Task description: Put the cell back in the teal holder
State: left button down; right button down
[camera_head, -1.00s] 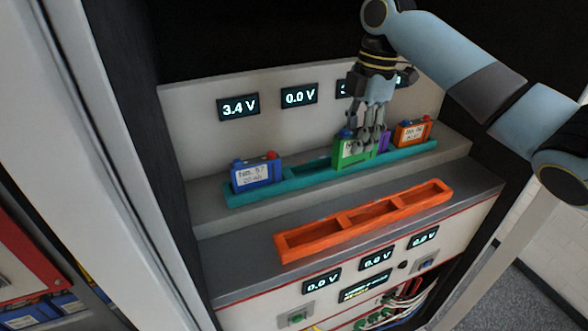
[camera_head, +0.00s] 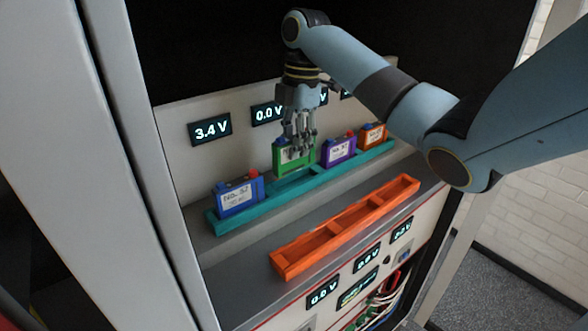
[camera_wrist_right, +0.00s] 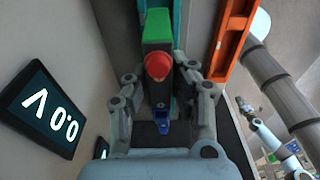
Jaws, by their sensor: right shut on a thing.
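My right gripper (camera_head: 300,138) is shut on the green cell (camera_head: 292,158), holding it from above. The cell is upright at the teal holder (camera_head: 285,197), over or just behind the empty stretch between the blue cell (camera_head: 238,195) and the purple cell (camera_head: 339,150). Whether its base touches the holder I cannot tell. In the right wrist view the green cell (camera_wrist_right: 157,27) shows its red and blue terminals between the fingers. An orange cell (camera_head: 373,134) stands at the holder's right end.
An empty orange tray (camera_head: 345,235) lies on the lower ledge in front. Behind the holder a panel carries displays, one reading 3.4 V (camera_head: 210,129) and one 0.0 V (camera_head: 268,112). The cabinet's left side (camera_head: 140,150) stands close by.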

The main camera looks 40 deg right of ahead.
aim_at(295, 169)
jog(key=shift+f, duration=0.4)
pick_arm(q)
jog(key=shift+w+a+r, duration=0.25)
jog(key=shift+w+r, duration=0.15)
jog(key=shift+r, duration=0.05)
pick_arm(e)
jog(key=shift+f, duration=1.9)
jog(key=c, duration=1.1)
grip_release()
jog(key=shift+s+f, duration=0.1)
jog(key=shift+c, duration=0.2)
jog(key=r, duration=0.4)
jog(key=d+r, duration=0.1)
jog(key=r, duration=0.2)
jog(key=shift+b, duration=0.4)
jog(key=r+p, duration=0.2)
jog(key=r, duration=0.1)
jog(key=r+p, duration=0.1)
jog(key=r, duration=0.1)
jog(key=shift+d+r+p, duration=0.15)
jog(key=shift+d+p, duration=0.1)
jog(key=shift+p, duration=0.05)
pick_arm(q)
notch_tip(295, 169, up, 2)
jog(key=shift+r, duration=0.1)
